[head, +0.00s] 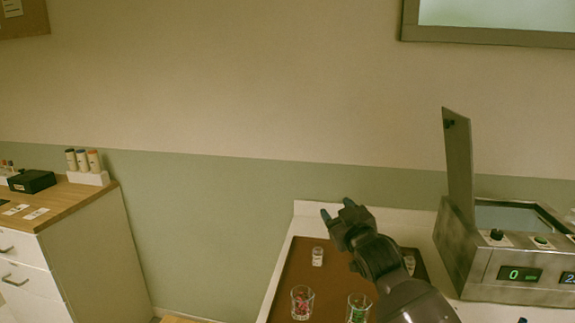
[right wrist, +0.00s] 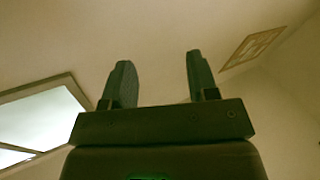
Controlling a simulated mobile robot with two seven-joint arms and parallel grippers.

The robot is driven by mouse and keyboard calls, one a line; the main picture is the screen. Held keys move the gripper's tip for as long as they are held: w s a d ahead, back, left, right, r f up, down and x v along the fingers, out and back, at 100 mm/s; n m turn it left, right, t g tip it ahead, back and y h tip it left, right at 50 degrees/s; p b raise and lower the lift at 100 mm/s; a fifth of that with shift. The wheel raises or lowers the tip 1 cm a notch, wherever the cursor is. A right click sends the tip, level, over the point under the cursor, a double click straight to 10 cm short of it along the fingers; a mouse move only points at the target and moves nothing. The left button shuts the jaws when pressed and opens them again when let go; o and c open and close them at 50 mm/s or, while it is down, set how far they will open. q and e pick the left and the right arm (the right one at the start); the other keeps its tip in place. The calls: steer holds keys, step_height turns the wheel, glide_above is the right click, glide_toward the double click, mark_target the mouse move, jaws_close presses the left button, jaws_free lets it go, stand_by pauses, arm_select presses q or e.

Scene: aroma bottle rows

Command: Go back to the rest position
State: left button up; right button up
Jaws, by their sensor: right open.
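My right gripper (head: 337,212) is raised above the brown mat on the white counter in the head view, its fingers pointing up and to the left. In the right wrist view its two fingers (right wrist: 158,82) stand apart with nothing between them, against the plain wall or ceiling. My right arm comes in from the lower right and hides part of the mat. My left gripper is in neither view.
On the brown mat (head: 290,270) stand a small white-labelled bottle (head: 317,257), a glass with red contents (head: 301,302) and a glass with green contents (head: 358,309). Another small bottle (head: 409,264) is partly behind my arm. A metal device (head: 515,250) with raised lid stands right. A wooden-topped cabinet (head: 90,250) stands left.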

steer(key=s+d+f+m+g+h, duration=0.2)
steer(key=s+d+f, duration=0.3)
steer(key=s+f, duration=0.6)
steer(key=s+d+f+m+g+h, duration=0.2)
steer(key=s+d+f, duration=0.3)
steer(key=s+f, duration=0.6)
steer(key=s+d+f+m+g+h, duration=0.2)
steer(key=s+d+f, duration=0.3)
steer(key=s+f, duration=0.7)
steer(key=s, duration=0.4)
steer(key=shift+d, duration=0.4)
steer(key=shift+c, duration=0.3)
steer(key=shift+c, duration=0.8)
steer(key=shift+s+d, duration=0.1)
